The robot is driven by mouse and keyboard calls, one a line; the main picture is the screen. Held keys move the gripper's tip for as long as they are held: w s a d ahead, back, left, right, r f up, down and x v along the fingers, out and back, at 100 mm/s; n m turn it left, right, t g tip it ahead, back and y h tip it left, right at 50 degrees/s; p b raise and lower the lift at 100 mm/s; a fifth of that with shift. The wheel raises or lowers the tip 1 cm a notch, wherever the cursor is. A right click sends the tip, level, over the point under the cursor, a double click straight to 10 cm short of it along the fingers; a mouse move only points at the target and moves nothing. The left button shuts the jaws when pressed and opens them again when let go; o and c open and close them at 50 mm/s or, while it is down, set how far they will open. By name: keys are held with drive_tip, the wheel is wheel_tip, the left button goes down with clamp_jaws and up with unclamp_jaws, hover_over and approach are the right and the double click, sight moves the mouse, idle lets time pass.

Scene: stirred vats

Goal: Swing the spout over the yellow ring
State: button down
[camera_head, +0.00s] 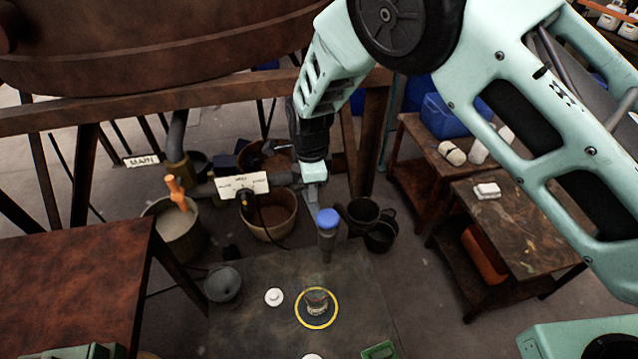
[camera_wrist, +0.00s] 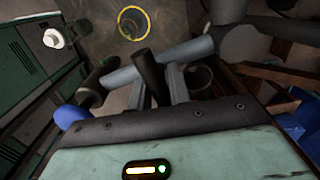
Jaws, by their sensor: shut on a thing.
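The yellow ring (camera_head: 316,328) lies on a dark bench top (camera_head: 250,325), around a small dark pot (camera_head: 317,302). It also shows at the top of the wrist view (camera_wrist: 135,40). The spout appears to be the grey pipe (camera_wrist: 185,54) that crosses in front of my fingers in the wrist view. A blue-capped grey upright piece (camera_head: 326,243) stands beyond the ring in the head view, apart from it. My gripper (camera_head: 312,188) is beside this piece, shut on a dark bar (camera_wrist: 148,68) at the pipe. My wrist partly hides the pipe.
A small white knob (camera_head: 274,297) sits left of the ring. Behind are a plated pipe (camera_head: 243,184), an orange-handled valve (camera_head: 176,190) and buckets (camera_head: 270,215). A rusty table (camera_head: 70,265) stands left; side tables (camera_head: 530,225) stand right.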

drive_tip(key=shift+a+r+m, duration=0.1)
drive_tip(key=shift+a+m, duration=0.45)
drive_tip(key=shift+m, duration=0.45)
drive_tip(key=shift+s+a, duration=0.15)
drive_tip(key=c, duration=1.4)
unclamp_jaws()
drive_tip(key=shift+o, duration=0.2)
wheel_tip(320, 180, up, 17)
drive_tip(key=b, duration=0.3)
drive_tip(key=shift+r, duration=0.15)
